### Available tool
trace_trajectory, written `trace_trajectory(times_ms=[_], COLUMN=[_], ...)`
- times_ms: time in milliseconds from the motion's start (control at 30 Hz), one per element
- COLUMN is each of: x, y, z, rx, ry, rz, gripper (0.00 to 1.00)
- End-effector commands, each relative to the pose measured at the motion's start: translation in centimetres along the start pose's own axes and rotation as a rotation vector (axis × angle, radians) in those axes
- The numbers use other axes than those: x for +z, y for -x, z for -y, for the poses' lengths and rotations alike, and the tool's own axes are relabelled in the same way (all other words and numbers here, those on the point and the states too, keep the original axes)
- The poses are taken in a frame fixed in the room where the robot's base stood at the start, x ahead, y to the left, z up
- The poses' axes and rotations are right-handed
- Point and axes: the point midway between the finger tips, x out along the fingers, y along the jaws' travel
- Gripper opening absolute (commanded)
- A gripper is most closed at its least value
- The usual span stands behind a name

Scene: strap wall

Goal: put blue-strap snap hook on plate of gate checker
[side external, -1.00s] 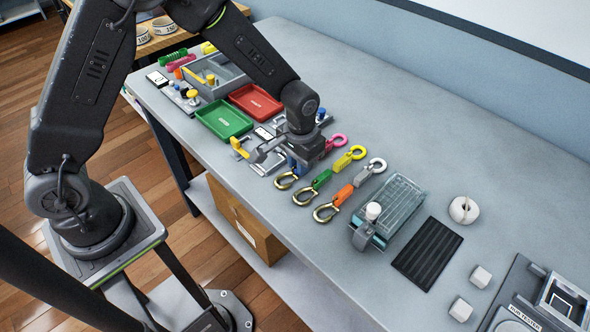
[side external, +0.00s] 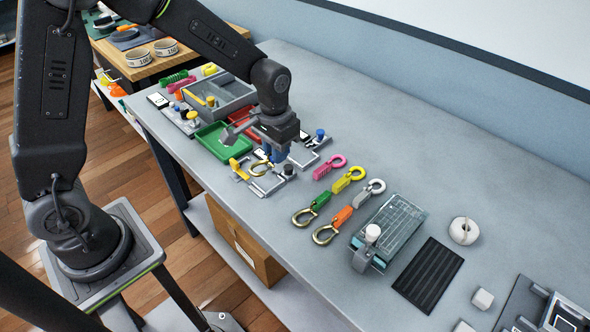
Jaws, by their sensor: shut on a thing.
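My gripper (side external: 276,154) points down and is shut on the blue strap (side external: 281,155) of a snap hook. Its brass-coloured hook (side external: 262,169) sticks out to the left of the jaws. The hook appears over a grey fixture with a flat plate (side external: 268,184) and a yellow lever (side external: 236,165), which seems to be the gate checker. I cannot tell whether the hook touches the plate. My gripper hides part of the strap and the fixture's far side.
Snap hooks with green (side external: 319,202) and orange (side external: 343,215) straps lie to the right, with pink, yellow and grey hooks behind them. A green tray (side external: 213,140) and partly hidden red tray (side external: 246,121) lie to the left.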

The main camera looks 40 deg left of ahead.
Motion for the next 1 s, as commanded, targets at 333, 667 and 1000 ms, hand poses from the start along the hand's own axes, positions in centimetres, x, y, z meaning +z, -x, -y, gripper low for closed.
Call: trace_trajectory(times_ms=[333, 667, 1000], x=[1.2, 1.5, 1.9], y=[3.1, 2.5, 0.8], z=[5.1, 6.0, 6.5], rx=[0.000, 0.000, 0.000], ry=[0.006, 0.376, 1.059], rz=[-0.002, 0.001, 0.002], gripper=[0.00, 0.00, 0.00])
